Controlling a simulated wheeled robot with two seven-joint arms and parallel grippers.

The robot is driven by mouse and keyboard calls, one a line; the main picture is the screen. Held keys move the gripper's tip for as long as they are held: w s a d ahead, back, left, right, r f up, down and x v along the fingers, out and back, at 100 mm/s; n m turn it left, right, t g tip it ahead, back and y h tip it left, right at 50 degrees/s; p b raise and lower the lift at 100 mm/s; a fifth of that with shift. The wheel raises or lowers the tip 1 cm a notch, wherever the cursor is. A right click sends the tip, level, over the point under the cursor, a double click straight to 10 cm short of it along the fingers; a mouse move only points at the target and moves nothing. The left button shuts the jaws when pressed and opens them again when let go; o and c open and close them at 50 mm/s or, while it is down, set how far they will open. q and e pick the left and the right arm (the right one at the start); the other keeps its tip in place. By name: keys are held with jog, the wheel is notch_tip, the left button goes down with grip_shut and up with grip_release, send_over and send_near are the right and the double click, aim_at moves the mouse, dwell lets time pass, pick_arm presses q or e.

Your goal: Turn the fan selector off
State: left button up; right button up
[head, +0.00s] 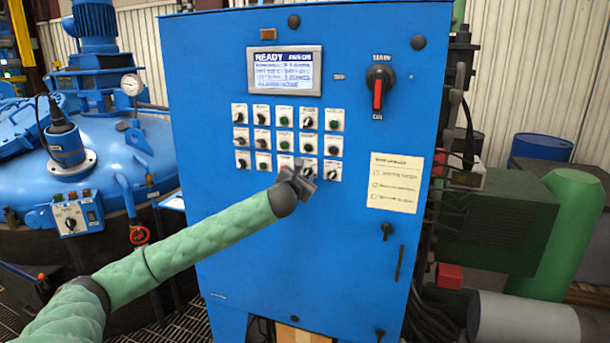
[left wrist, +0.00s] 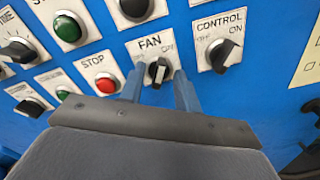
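The fan selector (left wrist: 158,71) is a small black knob on a white plate marked FAN, on the blue cabinet front. Its white mark is near the top, leaning slightly right toward the ON lettering; the left lettering is hard to read. My left gripper (left wrist: 158,90) has one blue-grey finger on each side of the knob, with a narrow gap seeming to show on both sides. In the head view my left gripper (head: 303,179) is at the lowest row of controls and partly covers the fan plate. My right gripper is not in view.
The control selector (left wrist: 222,55) is close on the right, its knob toward ON. The red stop button (left wrist: 106,84) is close on the left. Above are a display (head: 285,71) and a red-black main switch (head: 379,89). A paper note (head: 394,182) is on the right.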

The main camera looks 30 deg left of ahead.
pick_arm(q)
jog(key=c, duration=0.6)
grip_shut()
